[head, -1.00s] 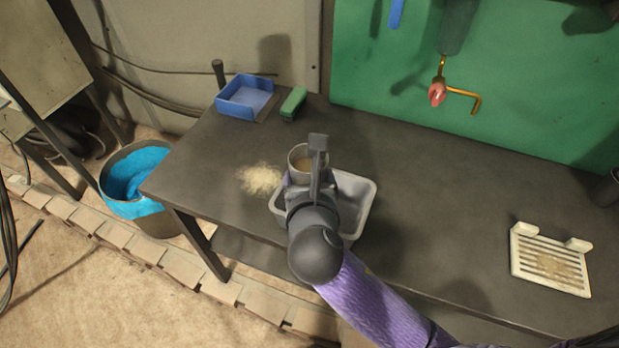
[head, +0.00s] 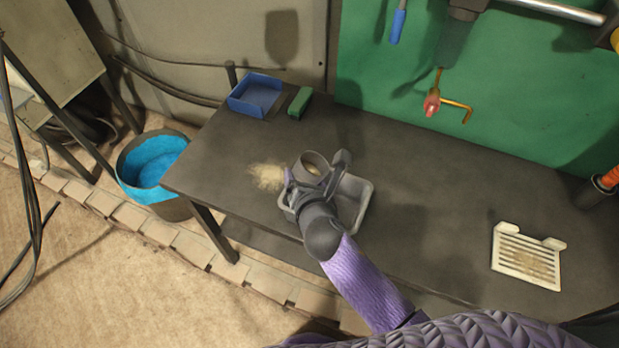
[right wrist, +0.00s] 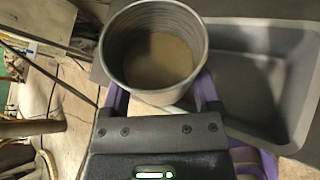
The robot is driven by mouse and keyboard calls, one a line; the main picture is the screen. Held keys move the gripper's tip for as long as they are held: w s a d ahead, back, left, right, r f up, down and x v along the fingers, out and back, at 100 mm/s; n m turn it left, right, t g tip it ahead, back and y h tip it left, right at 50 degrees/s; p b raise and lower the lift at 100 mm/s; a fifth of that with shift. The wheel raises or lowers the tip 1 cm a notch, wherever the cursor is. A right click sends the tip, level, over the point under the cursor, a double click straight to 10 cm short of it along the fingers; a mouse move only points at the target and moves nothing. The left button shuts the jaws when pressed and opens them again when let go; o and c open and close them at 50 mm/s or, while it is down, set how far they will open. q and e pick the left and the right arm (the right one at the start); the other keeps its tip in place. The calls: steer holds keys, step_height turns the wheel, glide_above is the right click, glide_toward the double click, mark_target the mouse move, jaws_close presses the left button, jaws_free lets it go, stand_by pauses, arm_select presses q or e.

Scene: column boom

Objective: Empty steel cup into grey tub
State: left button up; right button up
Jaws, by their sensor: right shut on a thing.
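The steel cup (head: 315,158) is held by my right gripper (head: 318,176), whose jaws are shut around its sides. In the right wrist view the cup (right wrist: 112,62) shows its open mouth, with sandy, pale brown stuff inside. The grey tub (head: 366,192) stands on the bench, partly hidden by my gripper and cup. The cup is over the left part of the tub in the head view. The tub (right wrist: 285,128) shows at the right of the wrist view, and the part of its inside seen there looks empty. My left gripper is not in view.
A pale, grainy heap (head: 266,176) lies on the dark bench (head: 420,180) left of the tub. A blue tray (head: 243,105) and green block (head: 300,102) sit at the back left. A slatted white rack (head: 525,258) lies at right. A blue-filled bin (head: 172,208) stands on the floor.

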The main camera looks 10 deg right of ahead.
steer(key=f+m+b, duration=0.1)
steer(key=f+b, duration=0.1)
steer(key=f+y+b, duration=0.1)
steer(key=b, duration=0.1)
steer(key=f+m+y+b, duration=0.1)
steer(key=f+b, duration=0.1)
steer(key=shift+a+f+m, duration=0.25)
steer(key=shift+f+m, duration=0.05)
steer(key=shift+r+m+y+p, duration=0.5)
steer(key=shift+r+p, duration=0.05)
steer(key=shift+r, duration=0.1)
steer(key=shift+r+m+t, duration=0.15)
steer(key=shift+m+t, duration=0.15)
stand_by(0.7)
stand_by(0.5)
